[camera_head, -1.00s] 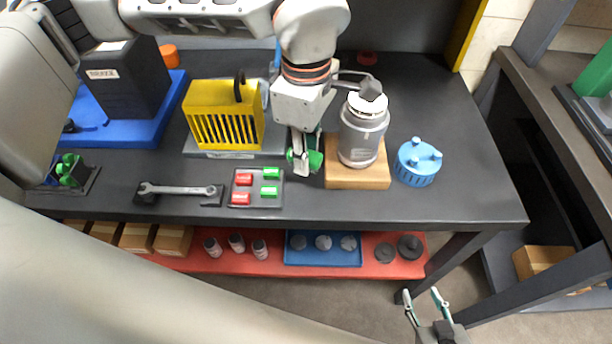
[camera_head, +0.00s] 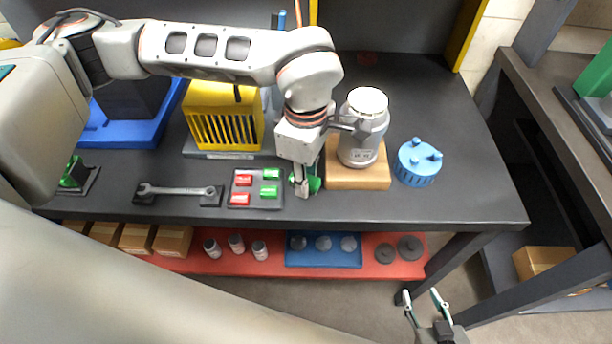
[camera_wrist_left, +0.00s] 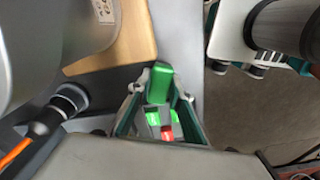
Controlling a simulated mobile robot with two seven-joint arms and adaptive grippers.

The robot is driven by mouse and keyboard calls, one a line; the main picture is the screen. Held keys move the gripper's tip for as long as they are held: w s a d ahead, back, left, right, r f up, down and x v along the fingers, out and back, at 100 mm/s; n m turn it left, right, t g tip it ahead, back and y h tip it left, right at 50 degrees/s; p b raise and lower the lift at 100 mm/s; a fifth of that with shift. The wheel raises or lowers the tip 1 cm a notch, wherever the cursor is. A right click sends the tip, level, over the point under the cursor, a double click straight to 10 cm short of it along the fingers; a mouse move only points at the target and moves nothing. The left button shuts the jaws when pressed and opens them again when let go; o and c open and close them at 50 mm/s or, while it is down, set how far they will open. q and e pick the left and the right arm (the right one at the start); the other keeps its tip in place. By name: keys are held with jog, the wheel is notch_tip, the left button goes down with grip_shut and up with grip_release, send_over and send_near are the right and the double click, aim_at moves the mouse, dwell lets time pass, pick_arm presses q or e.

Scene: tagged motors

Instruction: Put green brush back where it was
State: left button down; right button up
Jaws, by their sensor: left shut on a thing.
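My left gripper (camera_head: 302,184) is shut on the green brush (camera_head: 314,184), low over the dark bench between the button panel and the wooden block. The brush also shows between the fingers in the left wrist view (camera_wrist_left: 160,82). The fingers hide part of it, and I cannot tell whether it touches the bench. A black holder (camera_head: 92,181) with a green thing (camera_head: 74,173) in it is at the bench's left, partly hidden by my arm. My right gripper (camera_head: 428,306) is open and empty beyond the bench's front edge.
A grey motor (camera_head: 362,130) stands on a wooden block (camera_head: 372,176), close right of my left gripper. A panel (camera_head: 256,188) with red and green pieces and a wrench (camera_head: 178,190) lie to its left. A yellow basket (camera_head: 222,115) and blue cap (camera_head: 418,162) stand nearby.

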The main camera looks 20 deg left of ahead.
pick_arm(q)
jog(key=c, duration=1.8)
grip_release()
jog(key=shift+c, duration=0.2)
notch_tip(320, 180, up, 12)
jog(key=shift+r, duration=0.1)
